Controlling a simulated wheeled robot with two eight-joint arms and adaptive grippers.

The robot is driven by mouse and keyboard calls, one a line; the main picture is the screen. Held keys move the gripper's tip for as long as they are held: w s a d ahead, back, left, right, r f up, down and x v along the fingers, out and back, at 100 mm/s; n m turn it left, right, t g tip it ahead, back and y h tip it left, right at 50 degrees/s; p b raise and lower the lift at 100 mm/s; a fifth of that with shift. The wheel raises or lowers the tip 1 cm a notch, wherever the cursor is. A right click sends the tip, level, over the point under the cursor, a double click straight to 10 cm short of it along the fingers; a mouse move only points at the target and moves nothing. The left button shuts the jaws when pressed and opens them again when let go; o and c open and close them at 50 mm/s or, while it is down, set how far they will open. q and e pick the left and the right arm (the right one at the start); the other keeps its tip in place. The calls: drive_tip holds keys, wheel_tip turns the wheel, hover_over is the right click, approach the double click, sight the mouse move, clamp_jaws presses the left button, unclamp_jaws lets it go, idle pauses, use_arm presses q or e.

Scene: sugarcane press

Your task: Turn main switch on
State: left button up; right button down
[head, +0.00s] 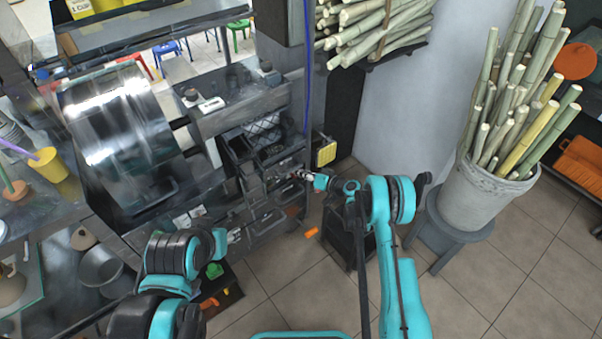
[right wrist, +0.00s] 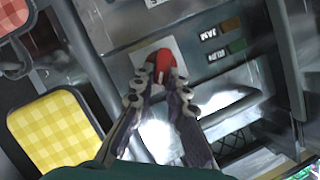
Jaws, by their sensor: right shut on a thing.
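The main switch is a red knob (right wrist: 163,60) on a pale plate on the machine's metal front in the right wrist view. My right gripper (right wrist: 162,86) has its fingers closed around the red knob, one on each side. The fingers hide the knob's lower part. In the head view my right gripper (head: 301,174) is at the right end of the machine's front, and the knob is too small to make out there. My left gripper (head: 234,236) is low before the machine, apart from the switch. Its fingers are too small to read.
Green and brown buttons (right wrist: 233,36) sit right of the switch. A yellow checked pad (right wrist: 55,130) is at lower left; a yellow pad (head: 326,152) also shows in the head view. A large metal drum (head: 115,110) and a tub of cane (head: 475,200) flank the area.

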drive_tip(key=c, duration=1.5)
unclamp_jaws()
drive_tip(key=shift+w+a, duration=0.1)
drive_tip(key=shift+c, duration=0.2)
drive_tip(key=shift+a, duration=0.1)
drive_tip(key=v, duration=1.2)
